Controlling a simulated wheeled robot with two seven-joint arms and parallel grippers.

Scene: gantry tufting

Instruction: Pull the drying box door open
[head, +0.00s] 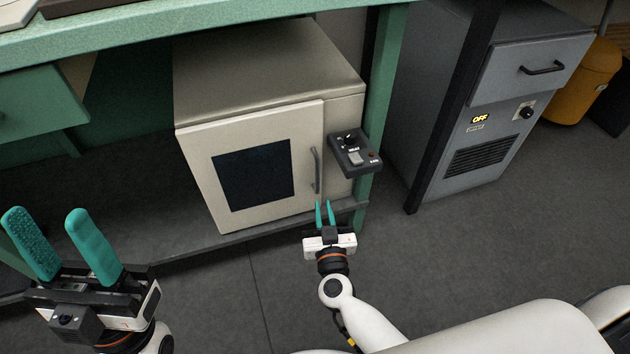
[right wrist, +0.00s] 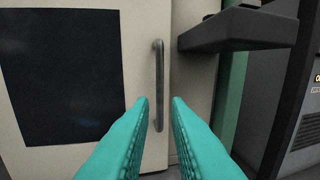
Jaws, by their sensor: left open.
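The drying box (head: 270,62) is a beige cabinet on a low shelf under the green bench. Its door (head: 305,140) looks shut and has a dark window (head: 252,175). The grey vertical bar handle (head: 315,170) is on the door's right side. In the right wrist view the handle (right wrist: 158,85) stands ahead, just above the gap between the fingertips. My right gripper (head: 325,205) is open, just below the handle and not gripping it; its teal fingers (right wrist: 159,105) are apart and empty. My left gripper (head: 45,225) is open and empty at the lower left.
A dark control box (head: 355,153) with a knob juts out right of the door, close to the handle; it also shows in the right wrist view (right wrist: 235,30). A green bench leg (head: 388,90) and a grey cabinet (head: 480,110) stand further right. The floor (head: 230,300) in front is clear.

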